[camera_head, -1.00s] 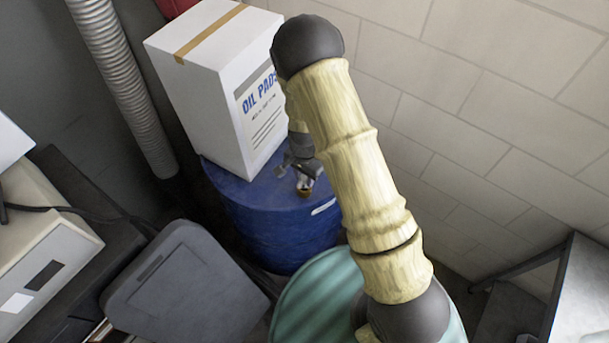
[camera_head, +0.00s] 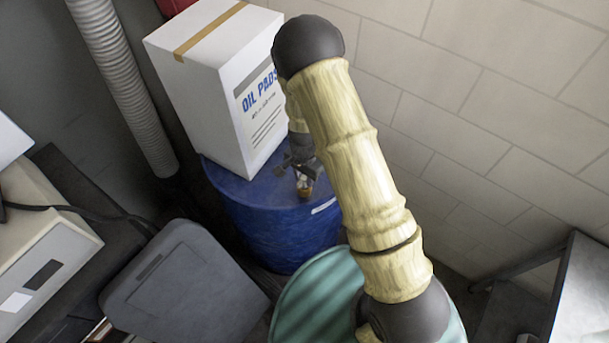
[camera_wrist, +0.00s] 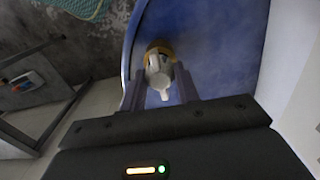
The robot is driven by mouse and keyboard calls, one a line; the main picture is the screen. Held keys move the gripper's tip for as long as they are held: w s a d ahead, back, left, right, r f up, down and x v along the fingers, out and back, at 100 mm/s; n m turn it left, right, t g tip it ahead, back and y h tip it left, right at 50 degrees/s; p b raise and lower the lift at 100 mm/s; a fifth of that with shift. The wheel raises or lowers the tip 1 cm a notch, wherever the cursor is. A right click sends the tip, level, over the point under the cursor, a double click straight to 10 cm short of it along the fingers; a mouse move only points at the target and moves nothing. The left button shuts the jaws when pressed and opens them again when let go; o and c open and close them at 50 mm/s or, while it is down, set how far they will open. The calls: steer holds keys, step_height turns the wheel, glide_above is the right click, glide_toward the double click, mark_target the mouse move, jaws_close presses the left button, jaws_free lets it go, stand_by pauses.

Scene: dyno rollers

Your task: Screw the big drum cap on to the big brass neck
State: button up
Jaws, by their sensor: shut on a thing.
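The big drum cap is a pale, whitish cap with a small lug, seen in the wrist view (camera_wrist: 158,74) between the two dark fingers of my gripper (camera_wrist: 160,88). It sits over the big brass neck (camera_wrist: 158,46), whose golden rim shows around its far side. In the head view the cap (camera_head: 302,179) is small, and the brass neck (camera_head: 304,192) shows just below it on top of the blue drum (camera_head: 262,232). My gripper (camera_head: 301,173) points down there, shut on the cap. I cannot tell how far the cap is threaded.
A white oil pads box (camera_head: 215,95) stands on the drum close to the left of my gripper. A teal drum (camera_head: 305,300) is in front, partly under my arm. A grey lidded bin (camera_head: 185,290) stands at left. A block wall (camera_head: 500,100) is behind at right.

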steer(key=shift+f+b, duration=0.3)
steer(key=shift+f, duration=0.15)
stand_by(0.8)
